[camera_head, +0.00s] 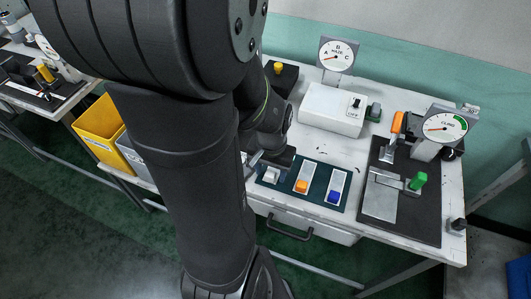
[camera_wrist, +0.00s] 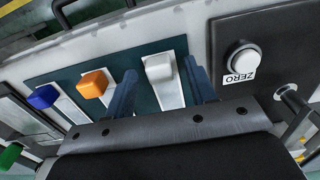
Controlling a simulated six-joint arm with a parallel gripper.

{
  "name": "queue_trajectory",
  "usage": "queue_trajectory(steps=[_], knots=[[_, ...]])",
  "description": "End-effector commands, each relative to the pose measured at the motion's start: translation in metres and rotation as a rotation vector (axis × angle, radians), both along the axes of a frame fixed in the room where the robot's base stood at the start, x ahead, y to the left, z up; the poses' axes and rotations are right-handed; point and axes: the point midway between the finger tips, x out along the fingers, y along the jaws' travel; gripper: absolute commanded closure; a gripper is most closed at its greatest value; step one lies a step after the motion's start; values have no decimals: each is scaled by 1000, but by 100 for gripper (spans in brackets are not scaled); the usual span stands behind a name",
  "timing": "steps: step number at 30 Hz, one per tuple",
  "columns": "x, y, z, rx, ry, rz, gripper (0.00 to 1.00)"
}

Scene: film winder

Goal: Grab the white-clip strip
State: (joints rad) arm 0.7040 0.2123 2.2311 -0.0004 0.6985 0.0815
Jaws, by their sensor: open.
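The white-clip strip (camera_wrist: 170,95) is a pale metal strip with a white block clip (camera_wrist: 159,68) at one end, lying on a dark teal mat (camera_wrist: 60,72). In the head view its white clip (camera_head: 271,174) shows at the mat's left end, partly beside my arm. My gripper (camera_wrist: 160,66) is open, with one blue-grey finger on each side of the strip near the clip. I cannot tell whether either finger touches it. The strip's near end is hidden behind the gripper body. In the head view my gripper (camera_head: 262,160) is at the mat's left end, mostly covered by my arm.
An orange-clip strip (camera_head: 301,187) and a blue-clip strip (camera_head: 334,196) lie to the right on the mat. The left finger stands between the white and orange strips. A dark box with a white ZERO button (camera_wrist: 242,58) is close by. A black clamp plate (camera_head: 405,220) stands further right.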

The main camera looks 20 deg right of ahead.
Motion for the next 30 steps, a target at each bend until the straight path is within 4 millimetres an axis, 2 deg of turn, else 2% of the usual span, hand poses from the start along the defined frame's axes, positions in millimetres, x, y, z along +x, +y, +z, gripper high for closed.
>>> queue_trajectory(steps=[6,8,12,14,23,30], knots=[[0,0,-1,-1,-1,0,49],[0,0,-1,0,0,0,59],[0,0,-1,-1,-1,0,86],[0,0,-1,0,0,0,97],[0,0,0,-1,-1,0,97],[1,0,13,-2,-2,0,97]])
